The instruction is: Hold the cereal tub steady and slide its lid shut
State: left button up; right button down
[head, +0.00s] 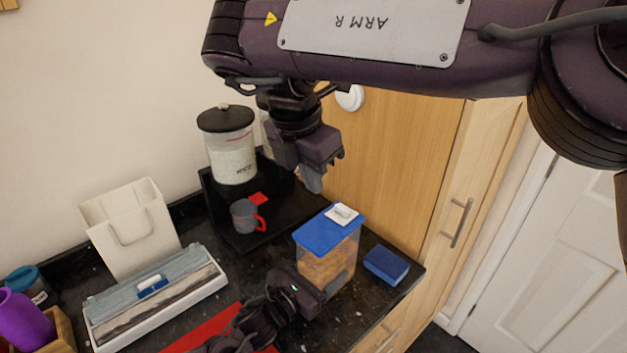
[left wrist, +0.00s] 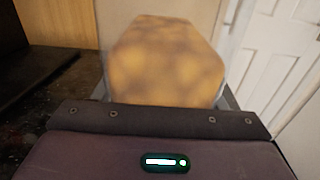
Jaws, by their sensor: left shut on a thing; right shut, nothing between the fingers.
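The cereal tub (head: 323,265) stands upright on the dark counter, clear-walled with orange-brown cereal inside. Its blue lid (head: 328,232) lies across the top, with a white tab (head: 341,214) near the far right edge. Whether the lid is fully closed I cannot tell. My left gripper (head: 325,290) is shut on the tub's lower body from the front. The tub's blurred body (left wrist: 166,62) fills the middle of the left wrist view. My right gripper (head: 314,184) is shut and empty, pointing down above and behind the tub, apart from the lid.
A blue box (head: 386,265) lies right of the tub near the counter edge. A grey mug (head: 245,216) with a red handle and a rice jar (head: 231,150) stand behind left.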

pick_arm(q)
jog(key=o, duration=1.4)
